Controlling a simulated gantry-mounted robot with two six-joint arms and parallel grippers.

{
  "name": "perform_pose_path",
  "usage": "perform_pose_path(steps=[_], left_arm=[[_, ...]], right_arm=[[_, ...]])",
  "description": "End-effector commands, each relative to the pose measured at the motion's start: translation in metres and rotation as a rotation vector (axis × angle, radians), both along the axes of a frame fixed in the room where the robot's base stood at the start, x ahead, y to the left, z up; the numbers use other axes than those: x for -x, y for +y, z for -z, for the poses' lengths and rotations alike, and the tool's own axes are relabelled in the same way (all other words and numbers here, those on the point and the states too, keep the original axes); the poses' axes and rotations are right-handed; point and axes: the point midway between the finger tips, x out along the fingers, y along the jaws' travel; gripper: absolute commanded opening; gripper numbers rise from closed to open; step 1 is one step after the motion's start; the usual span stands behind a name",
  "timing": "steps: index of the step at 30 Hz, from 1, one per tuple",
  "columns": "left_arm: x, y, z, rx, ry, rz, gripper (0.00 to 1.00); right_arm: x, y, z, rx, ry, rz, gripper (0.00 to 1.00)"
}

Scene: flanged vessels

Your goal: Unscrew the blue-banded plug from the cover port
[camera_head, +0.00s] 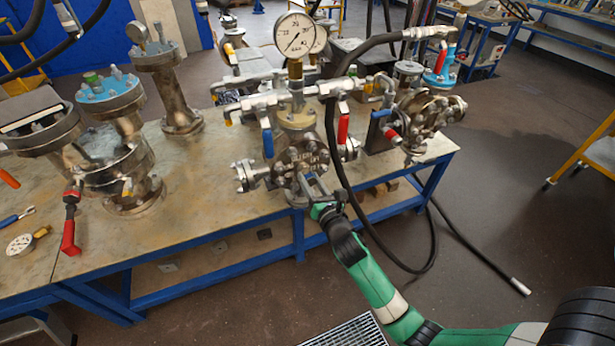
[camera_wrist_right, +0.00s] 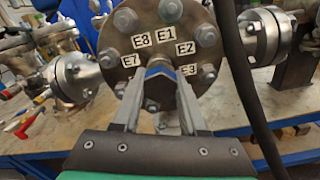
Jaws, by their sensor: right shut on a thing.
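The round metal cover (camera_head: 301,158) faces me on the middle vessel at the table's front edge. In the right wrist view the cover (camera_wrist_right: 140,33) carries a ring of bolts and white labels, among them E1, E2, E3, E7 and E8. The blue-banded plug (camera_wrist_right: 158,71) sits at the cover's middle, between my fingertips. My right gripper (camera_wrist_right: 158,88) is shut on the plug, a finger on each side. My left gripper is not in view.
A pressure gauge (camera_head: 299,36) stands above the vessel, with blue and red valve handles below it. A black hose (camera_head: 334,140) hangs close to my right arm. Other flanged vessels (camera_head: 118,165) stand left on the table (camera_head: 205,185). A side flange (camera_wrist_right: 262,36) lies right of the cover.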

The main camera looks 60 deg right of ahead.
Motion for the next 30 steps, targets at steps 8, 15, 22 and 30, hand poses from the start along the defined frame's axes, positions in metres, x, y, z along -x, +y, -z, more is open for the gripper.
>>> perform_pose_path(steps=[8,15,22,30], left_arm=[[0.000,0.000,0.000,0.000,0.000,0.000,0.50],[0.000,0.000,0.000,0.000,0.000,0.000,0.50],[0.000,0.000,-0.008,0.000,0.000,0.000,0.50],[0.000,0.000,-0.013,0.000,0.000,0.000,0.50]], right_arm=[[0.000,0.000,0.000,-0.002,-0.003,0.000,0.77],[0.000,0.000,0.001,-0.005,-0.002,0.001,0.77],[0.018,0.015,-0.001,-0.005,0.000,-0.001,0.77],[0.066,0.057,0.001,-0.004,0.001,-0.002,0.77]])
